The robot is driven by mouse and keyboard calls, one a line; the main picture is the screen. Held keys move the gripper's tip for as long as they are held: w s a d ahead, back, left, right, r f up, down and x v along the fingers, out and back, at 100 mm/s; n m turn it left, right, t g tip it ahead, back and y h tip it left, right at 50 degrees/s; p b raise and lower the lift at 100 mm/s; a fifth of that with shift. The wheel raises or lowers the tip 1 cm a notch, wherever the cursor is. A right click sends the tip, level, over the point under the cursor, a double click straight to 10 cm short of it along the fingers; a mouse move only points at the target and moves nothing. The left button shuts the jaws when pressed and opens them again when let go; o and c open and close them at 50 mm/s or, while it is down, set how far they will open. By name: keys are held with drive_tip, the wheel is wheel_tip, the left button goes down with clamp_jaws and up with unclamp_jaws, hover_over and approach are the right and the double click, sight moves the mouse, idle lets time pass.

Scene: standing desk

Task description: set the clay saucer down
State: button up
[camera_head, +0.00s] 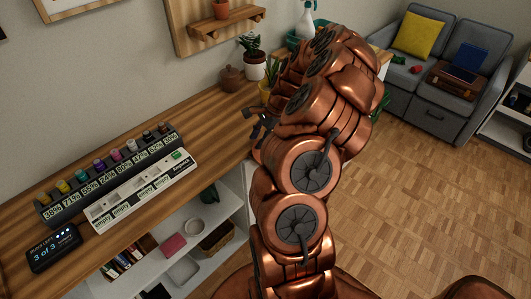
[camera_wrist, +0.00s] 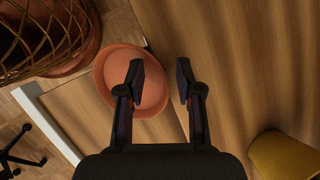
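The clay saucer (camera_wrist: 117,72) is a round, shallow orange dish in the wrist view, left of centre near the wooden desk's (camera_wrist: 230,60) edge. My gripper (camera_wrist: 162,80) is open, its fingers apart. The left finger overlaps the saucer's inside in the picture and the right finger is beyond its right rim, over the wood. I cannot tell whether either finger touches it. In the head view my gripper (camera_head: 260,124) shows dark beside my copper arm, over the desk's right part.
A yellow pot (camera_wrist: 284,156) stands at lower right.

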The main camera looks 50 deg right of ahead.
drive_tip(key=shift+c, duration=0.4)
clamp_jaws()
drive_tip(key=shift+f, duration=0.15)
